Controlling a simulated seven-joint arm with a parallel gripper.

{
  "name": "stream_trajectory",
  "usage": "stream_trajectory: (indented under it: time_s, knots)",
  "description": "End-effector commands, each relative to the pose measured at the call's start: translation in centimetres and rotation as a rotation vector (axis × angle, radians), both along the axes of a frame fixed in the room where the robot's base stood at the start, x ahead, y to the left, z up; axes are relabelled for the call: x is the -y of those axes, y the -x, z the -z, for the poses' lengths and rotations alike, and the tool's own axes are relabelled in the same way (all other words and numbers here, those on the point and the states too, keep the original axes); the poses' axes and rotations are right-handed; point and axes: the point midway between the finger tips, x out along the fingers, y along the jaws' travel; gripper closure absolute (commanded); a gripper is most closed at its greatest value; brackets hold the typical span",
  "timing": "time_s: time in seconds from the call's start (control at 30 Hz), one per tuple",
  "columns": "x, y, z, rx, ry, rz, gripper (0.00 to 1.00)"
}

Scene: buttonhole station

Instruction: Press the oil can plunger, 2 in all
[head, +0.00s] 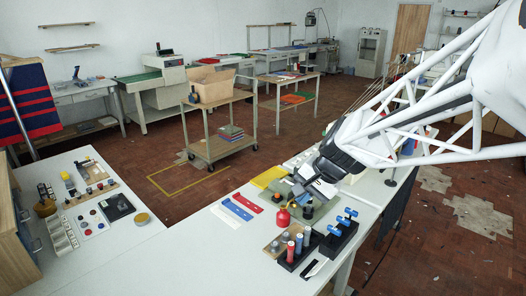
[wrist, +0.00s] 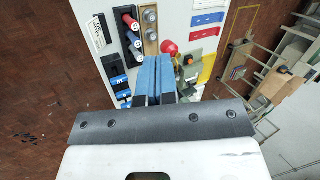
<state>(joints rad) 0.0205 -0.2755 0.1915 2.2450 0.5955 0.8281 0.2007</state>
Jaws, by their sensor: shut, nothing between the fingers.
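The red oil can (head: 283,217) stands on the white bench, among the tools near its right end. In the wrist view the oil can (wrist: 168,48) is a red round shape just beyond and to the right of my fingertips, partly hidden by them. Its plunger cannot be made out. My gripper (head: 300,191) is above the bench, close to the oil can and slightly to its right. In the wrist view the two blue fingers of my gripper (wrist: 156,60) are side by side, shut and empty. I cannot tell whether they touch the can.
A black rack of coloured spools (head: 290,256) and a black block with blue-handled tools (head: 338,242) stand close by. A green fixture (head: 310,212) sits behind the can. Blue strips (head: 237,210) and a red strip (head: 246,202) lie left.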

Motion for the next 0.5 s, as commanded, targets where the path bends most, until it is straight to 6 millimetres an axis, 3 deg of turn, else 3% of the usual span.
stream_trajectory:
  time_s: [0.5]
  knots:
    - [-1.5, -10.4, 3.4, -0.081, -0.211, 0.253, 1.0]
